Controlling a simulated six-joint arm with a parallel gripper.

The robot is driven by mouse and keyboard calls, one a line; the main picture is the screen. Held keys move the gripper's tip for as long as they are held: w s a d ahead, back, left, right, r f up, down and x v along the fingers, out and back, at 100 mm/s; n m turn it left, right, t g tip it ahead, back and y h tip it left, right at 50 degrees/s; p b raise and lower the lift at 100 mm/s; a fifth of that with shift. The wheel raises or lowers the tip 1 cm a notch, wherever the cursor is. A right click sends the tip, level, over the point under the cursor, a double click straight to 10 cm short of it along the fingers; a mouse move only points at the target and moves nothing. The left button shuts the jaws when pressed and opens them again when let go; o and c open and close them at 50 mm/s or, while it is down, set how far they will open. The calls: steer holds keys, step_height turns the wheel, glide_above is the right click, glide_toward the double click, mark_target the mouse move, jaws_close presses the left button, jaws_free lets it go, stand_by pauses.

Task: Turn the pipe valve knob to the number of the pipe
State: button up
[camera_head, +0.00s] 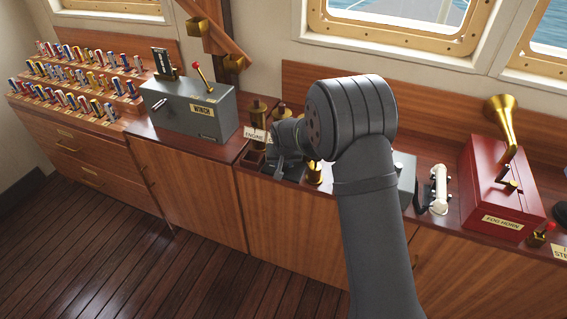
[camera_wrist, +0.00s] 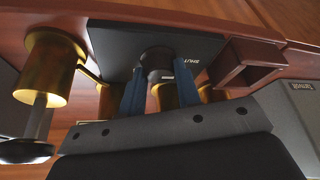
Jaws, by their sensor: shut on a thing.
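The valve knob (camera_wrist: 158,60) is dark and round with a pale mark, set on a black panel (camera_wrist: 112,42) with the word SHUT beside it. My gripper (camera_wrist: 160,88) has its two blue fingers at either side of the knob, shut on it. Brass pipe parts (camera_wrist: 50,72) stand to the left, and more brass shows behind the fingers. In the head view my gripper (camera_head: 280,168) is down at the middle counter, and the wrist hides most of the knob. I cannot read a pipe number or the knob's exact setting.
A small open wooden box (camera_wrist: 245,62) is close to the right of the knob. In the head view an ENGINE label (camera_head: 254,135), brass fittings (camera_head: 314,172), the grey winch box (camera_head: 188,107) and the red fog horn box (camera_head: 497,190) share the counter.

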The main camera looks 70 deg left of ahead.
steer(key=shift+m, duration=0.4)
steer(key=m+t, duration=0.1)
steer(key=m, duration=0.2)
steer(key=shift+s+t+h, duration=0.1)
steer(key=shift+t+h, duration=0.2)
steer(key=shift+h, duration=0.1)
steer(key=shift+a+m+t+h, duration=0.1)
steer(key=shift+m+t+h, duration=0.25)
steer(key=shift+m, duration=0.9)
steer(key=shift+m+t+h, duration=0.15)
steer(key=shift+m+h, duration=0.3)
steer(key=shift+m, duration=0.8)
steer(key=shift+f, duration=0.1)
steer(key=o, duration=1)
